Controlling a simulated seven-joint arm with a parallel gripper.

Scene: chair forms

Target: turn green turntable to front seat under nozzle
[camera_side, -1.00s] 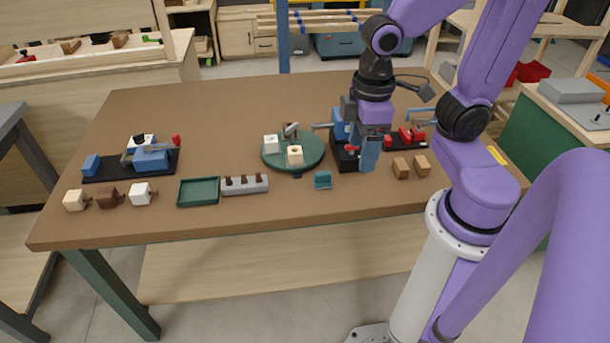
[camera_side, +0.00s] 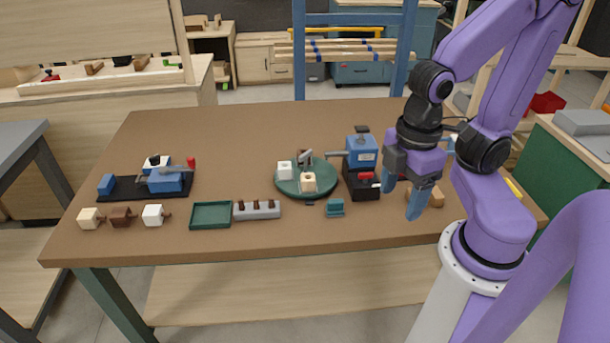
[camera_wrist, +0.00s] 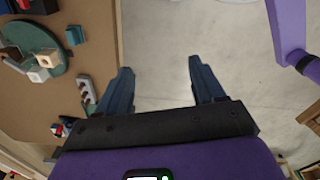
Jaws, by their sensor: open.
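The green turntable (camera_side: 290,188) lies on the brown table, a little right of the middle in the side view, and shows at the upper left in the wrist view (camera_wrist: 62,75). It carries a white block (camera_side: 285,169), a cream block (camera_side: 308,182) and a dark brown one (camera_side: 303,155), partly hidden. A blue dispenser (camera_side: 361,152) on a black base stands right of it, its grey nozzle (camera_side: 340,154) reaching over the turntable's right side. My gripper (camera_side: 416,203) is right of the dispenser, pointing down, open and empty; it also shows in the wrist view (camera_wrist: 160,88).
A small teal block (camera_side: 334,208) stands in front of the turntable. A grey rack (camera_side: 257,210) and a green tray (camera_side: 211,214) lie to its left. Brown blocks (camera_side: 436,197) sit beside my gripper. The table behind the turntable is clear.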

